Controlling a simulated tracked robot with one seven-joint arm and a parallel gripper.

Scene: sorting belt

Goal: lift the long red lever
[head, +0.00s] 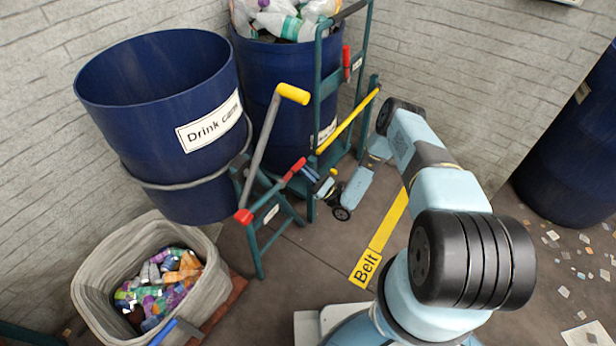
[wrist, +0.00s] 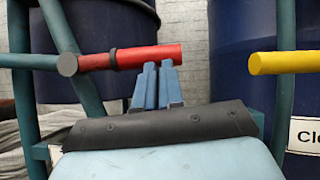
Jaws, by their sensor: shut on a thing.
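The long red lever (wrist: 135,56) runs nearly level across the upper left of the wrist view, with a dark band around it and a grey round end at its left. In the head view its red grip (head: 294,169) shows beside the teal frame of the drum stand. My gripper (wrist: 159,68) has its blue fingers close together at the lever, near its right end, and is shut on it.
A grey crank with a yellow handle (head: 293,93) rises left of my gripper. A yellow bar (head: 348,120) and a teal upright frame (head: 318,95) stand close by.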

